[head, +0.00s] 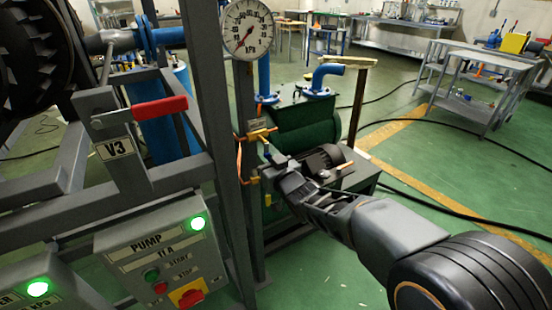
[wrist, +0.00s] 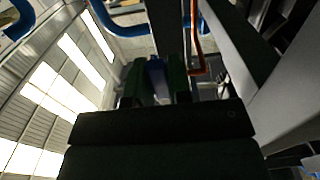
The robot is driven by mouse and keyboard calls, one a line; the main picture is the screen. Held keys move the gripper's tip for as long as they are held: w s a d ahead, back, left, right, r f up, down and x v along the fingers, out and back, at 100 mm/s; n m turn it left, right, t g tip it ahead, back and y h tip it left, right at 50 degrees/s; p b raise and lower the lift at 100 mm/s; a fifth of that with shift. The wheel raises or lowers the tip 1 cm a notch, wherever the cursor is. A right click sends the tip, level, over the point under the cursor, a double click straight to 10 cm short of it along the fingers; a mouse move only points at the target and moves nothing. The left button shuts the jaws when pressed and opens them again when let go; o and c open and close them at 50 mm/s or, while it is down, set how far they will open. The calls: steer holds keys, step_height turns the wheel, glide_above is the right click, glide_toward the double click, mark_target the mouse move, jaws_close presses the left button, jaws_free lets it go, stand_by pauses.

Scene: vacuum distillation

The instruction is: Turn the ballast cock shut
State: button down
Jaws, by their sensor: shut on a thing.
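The ballast cock (head: 260,133) is a small brass fitting on the grey upright post, beside the green pump tank. Its bluish lever (head: 267,148) points down and to the right, toward my gripper (head: 274,157). My gripper reaches in from the lower right and is shut on the lever. In the wrist view my gripper (wrist: 158,90) has its two dark green fingers on either side of the bluish lever (wrist: 157,72). The brass body cannot be made out there, and the lever's exact angle is hard to tell.
The grey frame post (head: 243,125) stands just left of the cock, with a copper tube (head: 239,160) along it. A round gauge (head: 247,28) is above. The green tank (head: 308,122) and motor (head: 325,158) stand close behind. A red-handled valve V3 (head: 160,111) and pump panel (head: 158,255) are left.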

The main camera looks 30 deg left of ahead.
steer(key=shift+r, duration=0.3)
steer(key=c, duration=1.4)
jaws_free()
steer(key=shift+c, duration=0.2)
steer(key=o, duration=0.4)
steer(key=shift+f, duration=0.25)
steer(key=v, duration=1.3)
steer(key=shift+d+p, duration=0.3)
steer(key=shift+p, duration=0.15)
steer(key=shift+s, duration=0.15)
